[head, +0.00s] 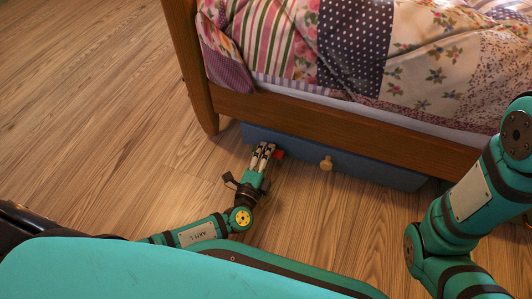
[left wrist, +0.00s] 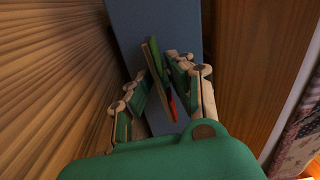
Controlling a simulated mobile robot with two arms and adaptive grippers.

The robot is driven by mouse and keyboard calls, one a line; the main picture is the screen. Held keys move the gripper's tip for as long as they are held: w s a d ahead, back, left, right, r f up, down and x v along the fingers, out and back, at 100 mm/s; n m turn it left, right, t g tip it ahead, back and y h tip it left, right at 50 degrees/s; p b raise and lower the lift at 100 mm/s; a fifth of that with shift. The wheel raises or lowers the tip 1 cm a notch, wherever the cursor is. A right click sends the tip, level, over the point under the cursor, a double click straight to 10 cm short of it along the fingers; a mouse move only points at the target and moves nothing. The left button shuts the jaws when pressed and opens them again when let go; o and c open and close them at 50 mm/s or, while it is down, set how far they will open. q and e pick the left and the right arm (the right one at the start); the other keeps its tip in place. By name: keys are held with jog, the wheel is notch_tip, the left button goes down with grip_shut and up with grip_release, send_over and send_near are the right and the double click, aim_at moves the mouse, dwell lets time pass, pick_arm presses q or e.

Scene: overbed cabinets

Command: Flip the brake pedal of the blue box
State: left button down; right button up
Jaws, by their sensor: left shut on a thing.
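The blue box (head: 370,173) is low under the bed, with its front face toward me; its blue face also fills the middle of the left wrist view (left wrist: 155,25). A small red brake pedal (head: 279,154) sticks out near the left part of its front. My left gripper (head: 263,150) is at the pedal, with its fingertips close to the box front. My right gripper is out of view.
A round wooden knob (head: 326,163) sits on the box front, right of the pedal. The wooden bed frame (head: 300,121) overhangs the box, with its leg (head: 190,70) at the left. A patchwork quilt (head: 420,60) covers the bed. The wooden floor (head: 90,110) at left is clear.

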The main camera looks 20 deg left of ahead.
pick_arm(q)
jog(key=shift+m, duration=1.8)
jog(key=c, duration=1.5)
grip_release()
